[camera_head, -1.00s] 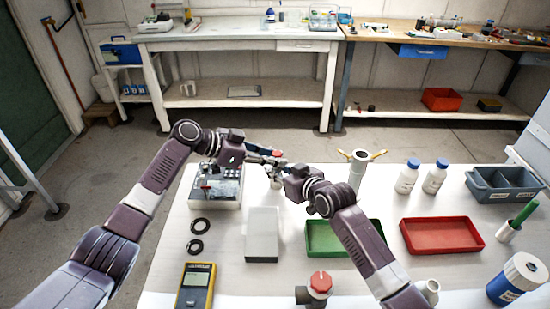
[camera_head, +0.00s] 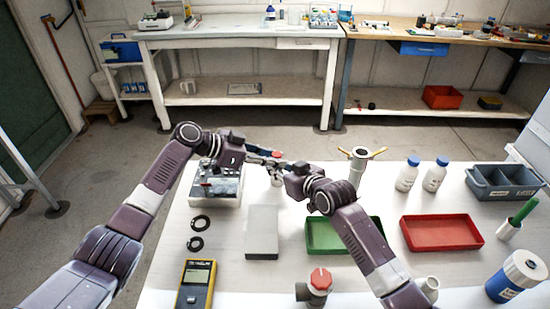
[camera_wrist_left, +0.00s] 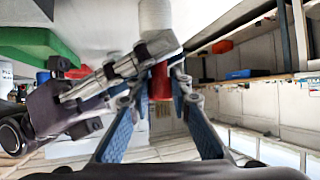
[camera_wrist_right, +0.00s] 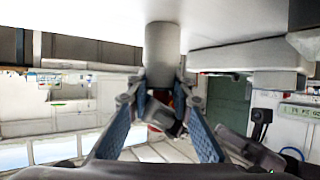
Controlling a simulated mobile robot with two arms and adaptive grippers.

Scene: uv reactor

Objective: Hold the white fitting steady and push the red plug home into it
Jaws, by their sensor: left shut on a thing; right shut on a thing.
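The white fitting (camera_head: 276,180) stands upright on the white table, partly hidden by my grippers in the head view. My right gripper (camera_head: 283,167) is shut around its upper part, and the right wrist view shows the fitting (camera_wrist_right: 162,50) between the fingers. My left gripper (camera_head: 271,156) is shut on the red plug (camera_head: 277,154), just above the right gripper. The left wrist view shows the plug (camera_wrist_left: 159,82) between the fingertips, in line with the fitting (camera_wrist_left: 156,18). The right gripper's fingers cover the place where they meet, so I cannot tell how deep the plug sits.
A device with a panel (camera_head: 216,188) stands left of the fitting. A white block (camera_head: 262,233), a green tray (camera_head: 318,236) and a red-capped valve (camera_head: 319,285) are in front. A grey pipe fitting with yellow handles (camera_head: 358,165) stands close on the right.

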